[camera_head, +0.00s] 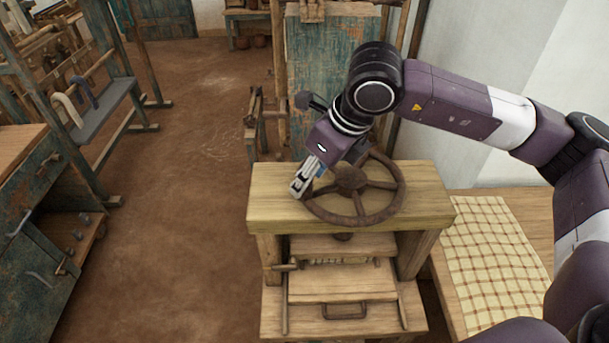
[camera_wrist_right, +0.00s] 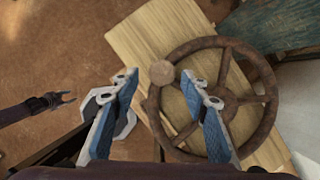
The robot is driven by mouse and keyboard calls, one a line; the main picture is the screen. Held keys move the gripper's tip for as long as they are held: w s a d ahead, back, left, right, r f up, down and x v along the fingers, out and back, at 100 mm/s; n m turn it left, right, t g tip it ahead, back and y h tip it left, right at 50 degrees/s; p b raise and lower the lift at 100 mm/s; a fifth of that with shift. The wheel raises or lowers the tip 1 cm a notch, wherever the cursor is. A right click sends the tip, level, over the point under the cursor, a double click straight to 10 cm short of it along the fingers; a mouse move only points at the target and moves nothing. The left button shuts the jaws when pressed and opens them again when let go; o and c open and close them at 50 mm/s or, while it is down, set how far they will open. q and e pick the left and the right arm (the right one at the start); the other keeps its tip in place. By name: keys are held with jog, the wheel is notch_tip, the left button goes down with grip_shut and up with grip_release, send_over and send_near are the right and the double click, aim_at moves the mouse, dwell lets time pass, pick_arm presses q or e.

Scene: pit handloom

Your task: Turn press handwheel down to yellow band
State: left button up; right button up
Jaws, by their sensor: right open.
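The handwheel (camera_head: 351,179) is a brown spoked ring lying flat above the pale wooden top beam of the press (camera_head: 425,193). My right gripper (camera_head: 304,184) is at the wheel's left side, pointing down. In the right wrist view the open fingers (camera_wrist_right: 160,84) frame a round wooden knob (camera_wrist_right: 162,72) on the rim of the handwheel (camera_wrist_right: 212,98); I cannot tell whether they touch it. I cannot make out a yellow band.
A bench with a yellow checked cloth (camera_head: 495,255) stands right of the press. A worn blue-green cabinet (camera_head: 35,270) is at the left, with loom frames behind it. The brown floor (camera_head: 185,200) between them is clear. A blue-green panel (camera_head: 325,75) stands behind the press.

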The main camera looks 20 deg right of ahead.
jog(key=shift+p+x, duration=0.3)
jog(key=shift+x, duration=0.95)
jog(key=shift+w+f, duration=0.3)
jog(key=shift+f, duration=0.05)
pick_arm(q)
jog(key=shift+w+d+r, duration=0.1)
jog(key=shift+w+r, duration=0.45)
jog(key=shift+w, duration=0.05)
pick_arm(e)
grip_shut()
